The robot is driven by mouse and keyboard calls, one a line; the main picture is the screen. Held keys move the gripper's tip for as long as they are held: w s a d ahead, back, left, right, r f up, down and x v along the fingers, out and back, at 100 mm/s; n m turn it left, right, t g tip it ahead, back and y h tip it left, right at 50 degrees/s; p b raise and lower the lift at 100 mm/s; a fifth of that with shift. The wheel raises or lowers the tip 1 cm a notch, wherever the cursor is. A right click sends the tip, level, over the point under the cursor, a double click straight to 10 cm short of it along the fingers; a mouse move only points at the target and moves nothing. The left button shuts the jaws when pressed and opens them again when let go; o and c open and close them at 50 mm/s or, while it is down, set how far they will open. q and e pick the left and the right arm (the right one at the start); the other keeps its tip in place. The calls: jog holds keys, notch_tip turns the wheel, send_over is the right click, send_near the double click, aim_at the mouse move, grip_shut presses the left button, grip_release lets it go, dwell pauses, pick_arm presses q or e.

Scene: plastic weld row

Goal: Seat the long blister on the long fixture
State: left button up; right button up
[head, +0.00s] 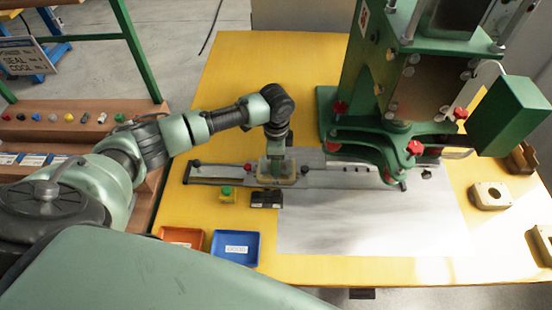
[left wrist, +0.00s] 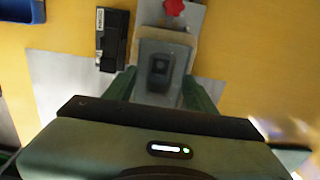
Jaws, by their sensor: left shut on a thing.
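My left gripper (head: 276,157) points down over the slide rail left of the press. It is shut on a pale, translucent blister with a dark item inside, the long blister (left wrist: 160,68). In the left wrist view, its green fingers (left wrist: 163,92) stand on either side of the blister. A tan block, the long fixture (left wrist: 192,42), shows around the blister's far end; its edge also shows in the head view (head: 291,181). The blister is over or in the fixture; I cannot tell whether it sits fully down. The fingers hide its sides. My right gripper is not in view.
The slide rail (head: 213,174) runs toward the green press (head: 365,110). Tan nests (head: 489,196) sit at right.

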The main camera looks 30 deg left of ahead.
pick_arm(q)
jog(key=shift+f, duration=0.6)
jog(key=o, duration=1.1)
jog(key=c, duration=0.4)
jog(key=shift+r, duration=0.15)
notch_tip(320, 180, up, 7)
jog(key=p, duration=0.7)
jog(key=shift+f, duration=0.2)
